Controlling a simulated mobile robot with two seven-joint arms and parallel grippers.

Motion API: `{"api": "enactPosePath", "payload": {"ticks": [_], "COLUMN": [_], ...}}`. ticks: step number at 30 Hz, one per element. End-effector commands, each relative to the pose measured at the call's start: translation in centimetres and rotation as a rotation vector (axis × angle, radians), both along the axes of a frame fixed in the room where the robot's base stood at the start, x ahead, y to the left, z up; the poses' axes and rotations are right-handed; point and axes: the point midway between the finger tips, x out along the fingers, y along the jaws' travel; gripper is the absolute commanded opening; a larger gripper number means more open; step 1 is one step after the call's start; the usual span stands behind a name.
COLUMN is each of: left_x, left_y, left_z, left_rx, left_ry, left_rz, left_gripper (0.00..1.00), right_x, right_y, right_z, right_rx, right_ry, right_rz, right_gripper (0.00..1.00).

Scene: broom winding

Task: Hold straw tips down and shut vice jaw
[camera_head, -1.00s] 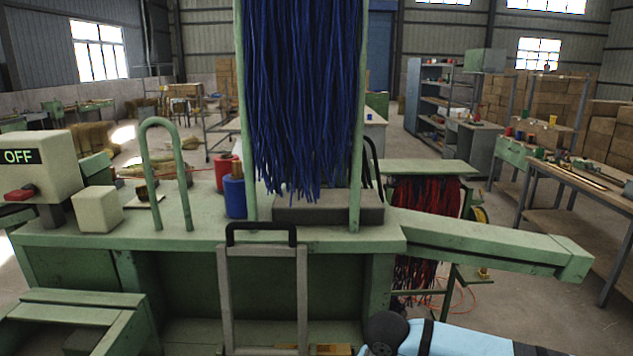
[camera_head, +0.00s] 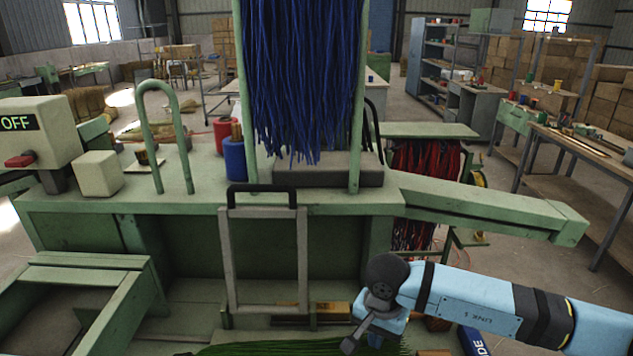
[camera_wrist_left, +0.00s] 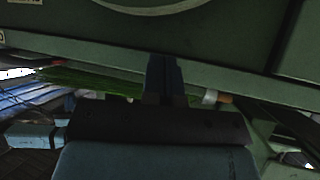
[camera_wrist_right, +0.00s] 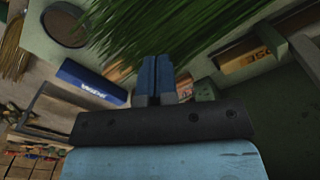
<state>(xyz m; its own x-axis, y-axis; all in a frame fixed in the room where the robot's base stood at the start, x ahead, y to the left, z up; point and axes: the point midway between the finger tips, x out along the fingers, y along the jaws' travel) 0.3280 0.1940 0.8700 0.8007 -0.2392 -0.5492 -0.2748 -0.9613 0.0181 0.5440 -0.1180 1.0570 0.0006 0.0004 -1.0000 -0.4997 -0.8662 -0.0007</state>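Green straw (camera_head: 300,348) lies along the bottom edge of the head view, partly cut off. In the right wrist view it fans out (camera_wrist_right: 190,30) beyond my right gripper (camera_wrist_right: 157,62), whose two blue fingers are together with nothing clearly between them. In the head view my right gripper (camera_head: 375,340) is low, by the right end of the straw. My left gripper (camera_wrist_left: 164,60) shows only in its wrist view, dark, fingers together, below a green machine panel. Green straw (camera_wrist_left: 90,82) shows left of it. I cannot tell which part is the vice jaw.
A grey frame with a black handle (camera_head: 262,188) stands at the front of the green machine bench (camera_head: 80,203). Blue strands (camera_head: 305,80) hang above the bench. A green beam (camera_head: 490,212) juts right. A blue box (camera_wrist_right: 92,84) lies near my right gripper.

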Motion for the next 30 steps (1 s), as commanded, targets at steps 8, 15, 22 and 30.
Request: {"api": "enactPosePath", "payload": {"ticks": [8,15,22,30], "left_x": [0.0,0.0,0.0,0.0], "left_y": [0.0,0.0,0.0,0.0], "left_z": [0.3,0.5,0.7,0.9], "left_rx": [0.000,0.000,0.000,0.000], "left_ry": [0.001,0.001,0.001,0.001], "left_rz": [0.000,0.000,0.000,0.000], "left_gripper": [0.00,0.00,0.00,0.00], "right_x": [0.0,0.0,0.0,0.0], "right_y": [0.0,0.0,0.0,0.0], "right_z": [1.5,2.7,3.8,4.9], "right_rx": [-0.001,0.000,0.000,-0.001], "right_ry": [0.001,-0.001,0.000,0.000], "right_rz": [-0.001,-0.001,0.000,0.000], "right_gripper": [0.00,0.00,0.00,0.00]}}
